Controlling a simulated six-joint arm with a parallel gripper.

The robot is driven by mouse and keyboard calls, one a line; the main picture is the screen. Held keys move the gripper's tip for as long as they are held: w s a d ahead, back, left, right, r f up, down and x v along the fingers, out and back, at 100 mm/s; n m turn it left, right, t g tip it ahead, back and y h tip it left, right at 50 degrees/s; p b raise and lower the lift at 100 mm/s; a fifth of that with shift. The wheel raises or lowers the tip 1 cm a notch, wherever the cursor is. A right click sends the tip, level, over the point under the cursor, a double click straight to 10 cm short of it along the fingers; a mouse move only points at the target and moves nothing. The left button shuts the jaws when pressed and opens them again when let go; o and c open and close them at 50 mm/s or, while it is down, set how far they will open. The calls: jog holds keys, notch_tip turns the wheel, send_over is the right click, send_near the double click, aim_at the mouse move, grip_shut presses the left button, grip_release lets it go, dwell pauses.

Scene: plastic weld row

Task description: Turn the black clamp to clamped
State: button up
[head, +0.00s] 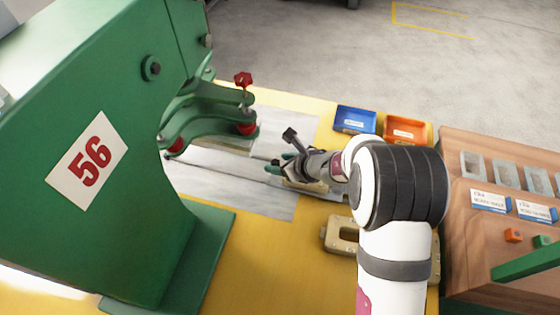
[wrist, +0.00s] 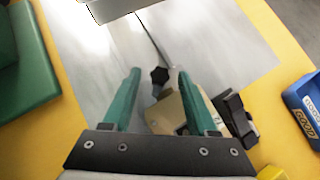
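The black clamp shows in the head view as a dark handle (head: 291,136) standing up at a slant just behind my gripper (head: 277,167). A black lever-like piece (wrist: 236,118) lies to the right of the right finger. My gripper's green fingers are spread apart, and I see no contact with the knob. The fingers and wrist hide part of the clamp's base.
The green machine marked 56 (head: 85,160) fills the left, with red-knobbed arms (head: 243,80) over grey plates (head: 220,175). A blue bin (head: 355,119) and an orange bin (head: 404,129) stand behind my arm. A wooden rack (head: 462,265) is at right. Yellow table (head: 265,270) is clear in front.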

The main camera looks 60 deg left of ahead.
grip_shut()
jog(key=n+g, duration=0.1)
jog(key=n+g+h, duration=0.1)
jog(key=n, duration=0.1)
jog(key=shift+w+a+g, duration=0.15)
jog(key=shift+w+g, duration=0.15)
jog(key=n+g+h, duration=0.1)
jog(key=n, duration=0.1)
jog(key=n+g+h, duration=0.1)
jog(key=n+g, duration=0.1)
jog(key=n, duration=0.1)
jog(key=shift+w+a+n+h, duration=0.25)
jog(key=shift+n+h, duration=0.05)
jog(key=shift+h, duration=0.1)
dwell(0.4)
jog(key=shift+o, duration=0.8)
grip_release()
